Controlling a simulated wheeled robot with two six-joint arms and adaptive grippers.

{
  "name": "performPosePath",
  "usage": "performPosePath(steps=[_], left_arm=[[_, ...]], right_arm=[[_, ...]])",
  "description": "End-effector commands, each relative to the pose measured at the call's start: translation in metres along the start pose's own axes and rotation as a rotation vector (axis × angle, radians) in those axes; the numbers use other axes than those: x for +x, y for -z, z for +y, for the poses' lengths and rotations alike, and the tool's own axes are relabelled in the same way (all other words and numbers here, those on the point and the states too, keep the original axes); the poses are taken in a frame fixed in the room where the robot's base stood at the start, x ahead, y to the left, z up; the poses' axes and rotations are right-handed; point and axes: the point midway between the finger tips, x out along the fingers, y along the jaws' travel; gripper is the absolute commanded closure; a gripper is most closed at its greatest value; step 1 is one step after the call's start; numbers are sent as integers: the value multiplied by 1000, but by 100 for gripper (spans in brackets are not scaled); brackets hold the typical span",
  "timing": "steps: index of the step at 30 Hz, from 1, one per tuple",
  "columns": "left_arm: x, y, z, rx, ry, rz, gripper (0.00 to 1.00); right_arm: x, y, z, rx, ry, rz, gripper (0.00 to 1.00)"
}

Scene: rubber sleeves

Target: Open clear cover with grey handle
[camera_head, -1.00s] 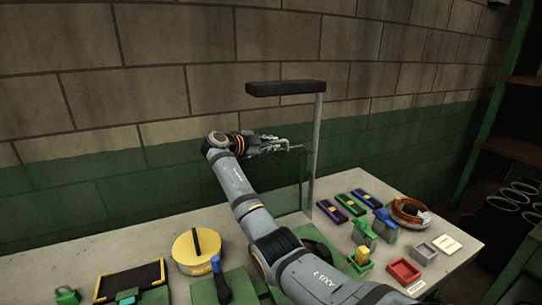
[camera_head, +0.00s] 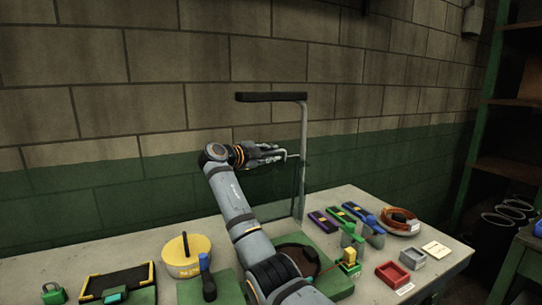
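The clear cover (camera_head: 285,192) is a see-through panel that looks raised upright behind the table's work area, beside a grey post; its edges are faint against the dark wall. A thin grey bar (camera_head: 293,156), which looks like its handle, shows at the tips of my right gripper (camera_head: 279,154). The gripper's fingers point right and reach this bar, but whether they are closed around it is too small to tell. My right arm hides part of the green fixture and round brown plate (camera_head: 299,258) below. My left gripper is not in view.
A lamp with a black bar head (camera_head: 270,97) stands on the grey post close to my gripper. A yellow round container (camera_head: 184,262) and black tray (camera_head: 115,283) are left. Coloured cases (camera_head: 340,216), a red bin (camera_head: 392,274) and orange coil (camera_head: 400,221) are right.

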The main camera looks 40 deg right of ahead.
Motion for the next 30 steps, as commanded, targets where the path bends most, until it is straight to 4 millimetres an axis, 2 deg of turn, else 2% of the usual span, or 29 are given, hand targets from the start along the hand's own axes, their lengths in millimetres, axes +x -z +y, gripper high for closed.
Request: performPosePath(steps=[5, 8, 11, 21, 25, 30], left_arm=[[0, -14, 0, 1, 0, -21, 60], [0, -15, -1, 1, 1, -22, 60], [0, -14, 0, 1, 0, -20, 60], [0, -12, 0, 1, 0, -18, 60], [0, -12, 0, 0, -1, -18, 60], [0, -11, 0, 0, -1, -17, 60]], right_arm=[[0, 0, 1, -1, -1, 1, 78], [-5, -1, 1, -2, -1, -1, 78], [-20, -2, 1, -2, -1, -4, 78], [-99, -1, 0, 0, -1, -4, 78], [-115, 0, 0, -1, 0, -2, 78], [-121, 0, 0, 0, 0, 1, 78]])
